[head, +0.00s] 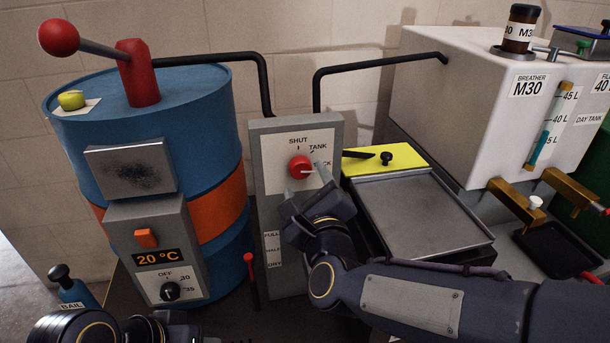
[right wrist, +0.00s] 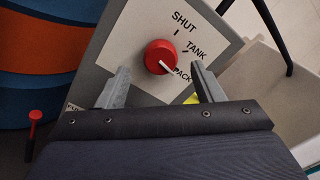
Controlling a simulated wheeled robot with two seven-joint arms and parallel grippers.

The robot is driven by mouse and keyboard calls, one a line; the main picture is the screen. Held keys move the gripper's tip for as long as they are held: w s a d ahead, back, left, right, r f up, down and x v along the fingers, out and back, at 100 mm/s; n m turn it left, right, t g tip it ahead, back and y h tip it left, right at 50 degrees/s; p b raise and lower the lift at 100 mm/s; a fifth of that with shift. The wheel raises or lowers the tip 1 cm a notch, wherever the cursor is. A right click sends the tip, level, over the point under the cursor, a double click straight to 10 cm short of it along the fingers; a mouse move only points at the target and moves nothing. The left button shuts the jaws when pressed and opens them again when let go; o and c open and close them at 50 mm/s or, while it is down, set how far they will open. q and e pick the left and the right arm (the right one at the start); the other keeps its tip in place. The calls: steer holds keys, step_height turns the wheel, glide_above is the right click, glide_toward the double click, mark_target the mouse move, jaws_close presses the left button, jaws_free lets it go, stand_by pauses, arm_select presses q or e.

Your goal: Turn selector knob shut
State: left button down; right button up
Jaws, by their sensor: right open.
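The red selector knob (head: 300,166) is on the white plate of a grey box (head: 256,190) in the middle of the head view. Its plate reads SHUT at the top, then TANK, then a lower mark partly hidden. The knob's white pointer aims right at the lowest mark, which reads "PACK" in part in the right wrist view (right wrist: 160,57). My right gripper (right wrist: 160,85) is open, its two fingers on either side of and short of the knob, with nothing between them. My left arm shows at the bottom left of the head view; its fingers are not seen.
A blue drum (head: 215,110) with a temperature box (head: 165,250) stands at left. A yellow board (head: 400,157) and a grey tray (head: 415,215) lie right of the selector box. A white day tank (head: 450,90) stands behind. Black pipes rise above the selector box.

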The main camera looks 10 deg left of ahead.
mark_target(302, 172)
steer(key=shift+x, duration=2.25)
steer(key=c, duration=1)
